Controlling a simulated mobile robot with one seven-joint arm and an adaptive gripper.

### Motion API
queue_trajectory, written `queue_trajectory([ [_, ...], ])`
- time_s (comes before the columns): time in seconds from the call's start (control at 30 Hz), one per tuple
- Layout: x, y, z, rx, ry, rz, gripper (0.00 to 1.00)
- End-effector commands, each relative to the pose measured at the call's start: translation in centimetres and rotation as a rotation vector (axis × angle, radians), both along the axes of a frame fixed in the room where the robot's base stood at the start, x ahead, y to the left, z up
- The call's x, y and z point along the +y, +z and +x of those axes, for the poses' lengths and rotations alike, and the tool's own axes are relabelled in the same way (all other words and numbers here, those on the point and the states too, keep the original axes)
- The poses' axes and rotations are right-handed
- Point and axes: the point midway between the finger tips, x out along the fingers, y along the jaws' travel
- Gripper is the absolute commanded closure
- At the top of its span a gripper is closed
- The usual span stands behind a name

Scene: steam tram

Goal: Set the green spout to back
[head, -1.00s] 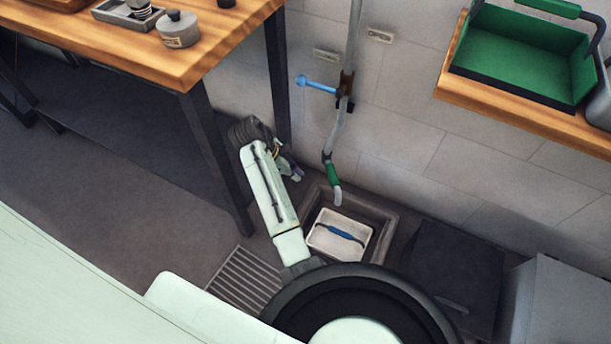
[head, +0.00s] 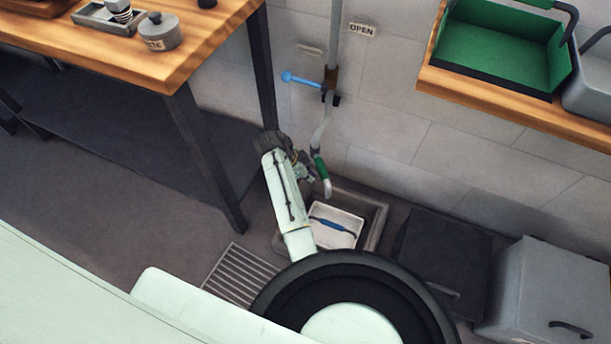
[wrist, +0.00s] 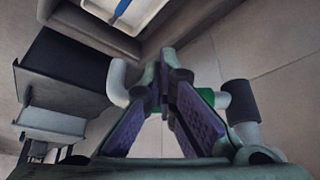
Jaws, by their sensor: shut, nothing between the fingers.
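The spout (head: 320,168) hangs at the lower end of a grey pipe by the wall, with a green sleeve and a pale curved tip. Its tip points down over the sunken basin. My gripper (head: 308,168) is close beside the spout, on its left in the head view. In the wrist view my gripper's fingers (wrist: 165,75) are together and empty. They cross in front of the spout and hide its middle; its green sleeve (wrist: 207,97) shows to their right and its pale tip (wrist: 117,80) to their left. I cannot tell whether they touch it.
A white tray (head: 345,215) with a blue handle sits in the basin (head: 378,222). A blue lever (head: 300,79) is on the pipe above, near an OPEN sign (head: 362,29). A shelf (head: 500,97) juts out at upper right.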

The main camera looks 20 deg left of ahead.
Motion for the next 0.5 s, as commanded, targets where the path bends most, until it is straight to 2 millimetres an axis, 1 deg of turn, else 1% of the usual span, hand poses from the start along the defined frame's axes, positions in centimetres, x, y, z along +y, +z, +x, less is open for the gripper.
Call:
queue_trajectory([
  [0.27,-0.11,0.07,0.01,0.0,0.009,0.0,1.0],
  [0.5,-0.57,0.09,0.1,-0.001,0.054,0.001,1.0],
])
